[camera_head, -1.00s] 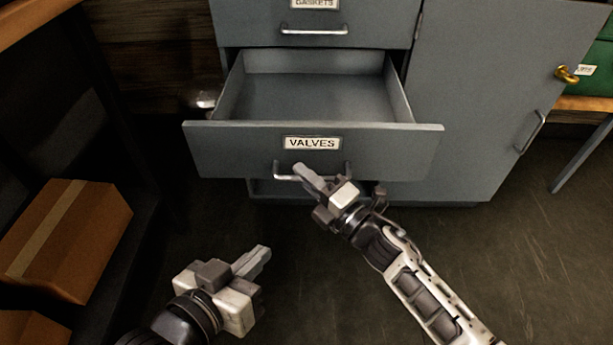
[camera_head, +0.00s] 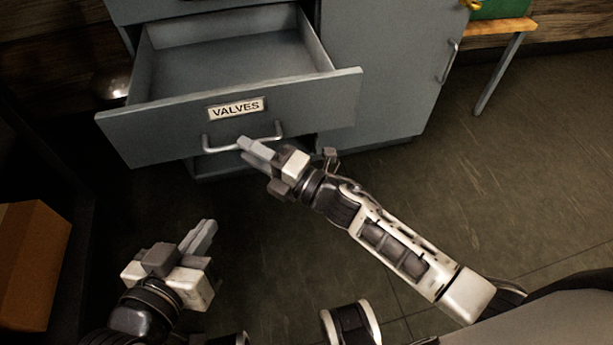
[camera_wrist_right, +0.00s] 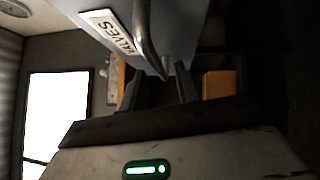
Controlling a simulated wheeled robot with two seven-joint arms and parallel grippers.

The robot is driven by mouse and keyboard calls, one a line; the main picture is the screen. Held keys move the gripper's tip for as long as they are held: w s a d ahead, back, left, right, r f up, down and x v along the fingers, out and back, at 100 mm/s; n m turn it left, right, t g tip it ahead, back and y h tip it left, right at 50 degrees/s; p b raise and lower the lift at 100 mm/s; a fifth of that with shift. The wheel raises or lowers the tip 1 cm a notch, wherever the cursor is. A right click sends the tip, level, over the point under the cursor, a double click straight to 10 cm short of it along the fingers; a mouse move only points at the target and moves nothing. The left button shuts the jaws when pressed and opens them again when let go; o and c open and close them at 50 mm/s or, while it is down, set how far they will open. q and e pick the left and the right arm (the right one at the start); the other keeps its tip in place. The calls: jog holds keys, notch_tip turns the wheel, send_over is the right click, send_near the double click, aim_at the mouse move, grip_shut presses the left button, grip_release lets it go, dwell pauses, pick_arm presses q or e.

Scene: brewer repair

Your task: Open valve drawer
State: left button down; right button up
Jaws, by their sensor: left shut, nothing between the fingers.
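The valve drawer (camera_head: 320,100), grey with a "VALVES" label (camera_head: 236,108), stands pulled well out of the cabinet in the head view; its visible inside is empty. Its bar handle (camera_head: 278,131) is on the front panel. My right gripper (camera_head: 256,150) is at the middle of the handle. In the right wrist view its fingers (camera_wrist_right: 160,92) stand apart, with the handle (camera_wrist_right: 146,40) running down toward the gap between them. Exact contact is hard to tell. My left gripper (camera_head: 204,236) is shut and empty, low in front of the drawer, clear of it.
The grey cabinet (camera_head: 385,75) has a closed door right of the drawer. A cardboard box (camera_head: 32,265) sits at the left on a dark shelf. A wooden bench (camera_head: 510,30) stands at the back right. The floor (camera_head: 520,170) at the right is clear.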

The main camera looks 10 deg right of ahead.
pick_arm(q)
jog(key=shift+w+a+f+g+y+p, duration=0.1)
jog(key=shift+a+f+g+y+p, duration=0.15)
jog(key=shift+f, duration=0.2)
jog(key=shift+a+f+g+y+p, duration=0.1)
jog(key=shift+f+g+p, duration=0.05)
jog(key=shift+f+p, duration=0.25)
pick_arm(e)
jog(key=v, duration=1.2)
jog(key=shift+s+d, duration=0.25)
pick_arm(q)
jog(key=shift+d, duration=0.1)
